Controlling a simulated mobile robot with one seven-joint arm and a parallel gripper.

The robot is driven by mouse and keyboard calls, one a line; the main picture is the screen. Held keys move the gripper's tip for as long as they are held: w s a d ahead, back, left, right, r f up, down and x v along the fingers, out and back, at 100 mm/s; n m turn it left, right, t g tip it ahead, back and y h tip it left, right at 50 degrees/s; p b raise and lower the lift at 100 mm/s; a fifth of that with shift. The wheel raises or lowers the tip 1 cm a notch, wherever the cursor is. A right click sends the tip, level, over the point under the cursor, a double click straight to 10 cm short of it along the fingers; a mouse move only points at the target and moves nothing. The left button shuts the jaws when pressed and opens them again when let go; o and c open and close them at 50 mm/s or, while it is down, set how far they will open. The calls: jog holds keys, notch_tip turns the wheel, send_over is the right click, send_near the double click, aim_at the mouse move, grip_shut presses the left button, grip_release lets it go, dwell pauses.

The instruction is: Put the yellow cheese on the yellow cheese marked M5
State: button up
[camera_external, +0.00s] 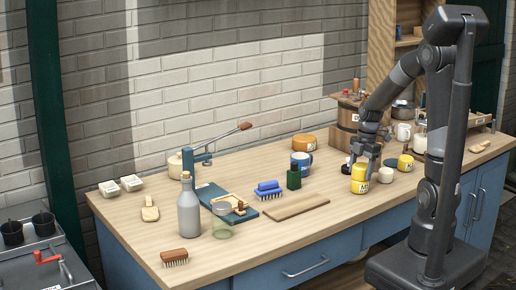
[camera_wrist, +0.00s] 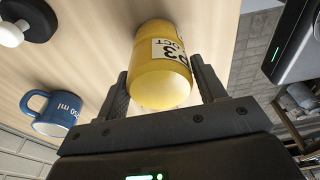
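A yellow cylindrical cheese (camera_external: 359,185) with a pale label stands near the table's front edge. I cannot tell whether its tall yellow shape is one piece or two stacked. My gripper (camera_external: 361,160) is right above it. In the wrist view the yellow cheese (camera_wrist: 162,82) lies between the two fingers of my gripper (camera_wrist: 160,84), with a narrow gap showing on each side, so the gripper looks open around it. Its label shows "OCT" and digits. Another yellow cheese (camera_external: 405,163) with a label stands to the right. No M5 mark is readable.
A white cylinder (camera_external: 386,175) stands close to the right of the cheese. A dark-based white item and a blue mug (camera_external: 301,162) are to the left, with a green block (camera_external: 293,179) and wooden board (camera_external: 296,208).

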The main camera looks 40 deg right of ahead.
aim_at(365, 164)
jog(key=o, duration=0.3)
jog(key=r, duration=0.3)
jog(key=d+r, duration=0.1)
jog(key=r, duration=0.7)
jog(key=shift+d, duration=0.3)
jog(key=s+a+r+m+t+h, duration=0.1)
jog(key=s+a+r+m+t, duration=0.1)
jog(key=s+m, duration=0.4)
jog(key=s+a+r+m+t, duration=0.2)
jog(key=s+m, duration=0.4)
jog(key=m, duration=0.6)
notch_tip(365, 164, up, 2)
jog(key=shift+s+a+r+t+h, duration=0.2)
jog(key=shift+s+a+t+h, duration=0.15)
jog(key=shift+t, duration=0.45)
